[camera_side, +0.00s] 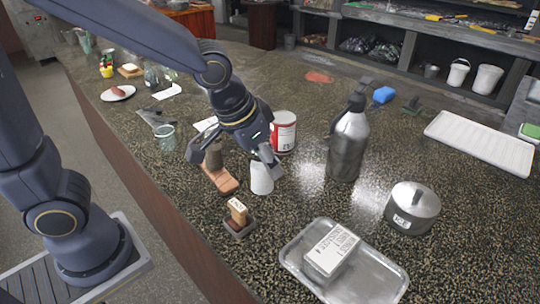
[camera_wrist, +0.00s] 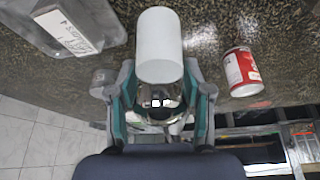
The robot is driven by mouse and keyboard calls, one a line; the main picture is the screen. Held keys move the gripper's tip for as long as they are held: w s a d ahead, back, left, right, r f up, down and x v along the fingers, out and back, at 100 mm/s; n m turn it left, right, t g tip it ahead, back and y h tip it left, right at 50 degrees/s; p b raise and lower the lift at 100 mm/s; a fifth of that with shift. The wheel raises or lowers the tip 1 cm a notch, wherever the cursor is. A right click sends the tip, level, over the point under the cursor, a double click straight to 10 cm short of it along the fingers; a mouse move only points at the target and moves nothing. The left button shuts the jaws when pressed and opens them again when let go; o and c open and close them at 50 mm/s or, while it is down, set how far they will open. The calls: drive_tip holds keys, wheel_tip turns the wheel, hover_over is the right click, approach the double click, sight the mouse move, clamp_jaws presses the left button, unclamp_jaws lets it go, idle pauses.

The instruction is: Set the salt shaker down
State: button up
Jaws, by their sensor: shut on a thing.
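The salt shaker is a white cylinder (camera_side: 261,178) with a shiny metal part. In the side view it looks about upright under my gripper (camera_side: 236,158). In the wrist view its white body (camera_wrist: 160,45) points away from me, and the metal part lies between the fingers. My gripper (camera_wrist: 158,85) is shut on the shaker. The side view shows the white end close to the counter (camera_side: 300,210); I cannot tell whether it touches.
A red and white can (camera_side: 283,132) stands behind the shaker, and a tall metal bottle (camera_side: 348,145) to its right. A salmon-coloured block (camera_side: 221,179) lies to its left. A small dark holder (camera_side: 239,226) and a metal tray (camera_side: 375,280) are in front.

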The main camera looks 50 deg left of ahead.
drive_tip(key=shift+w+d+f, duration=0.35)
drive_tip(key=shift+w+f, duration=0.9)
drive_tip(key=shift+f, duration=0.45)
drive_tip(key=shift+w+d+f, duration=0.3)
drive_tip(key=shift+w+f, duration=1)
drive_tip(key=shift+f, duration=0.45)
drive_tip(key=shift+w+d+f, duration=0.35)
drive_tip(key=shift+w+f, duration=0.9)
drive_tip(key=shift+f, duration=0.45)
drive_tip(key=shift+f, duration=0.2)
drive_tip(key=o, duration=1.3)
drive_tip(key=shift+o, duration=0.2)
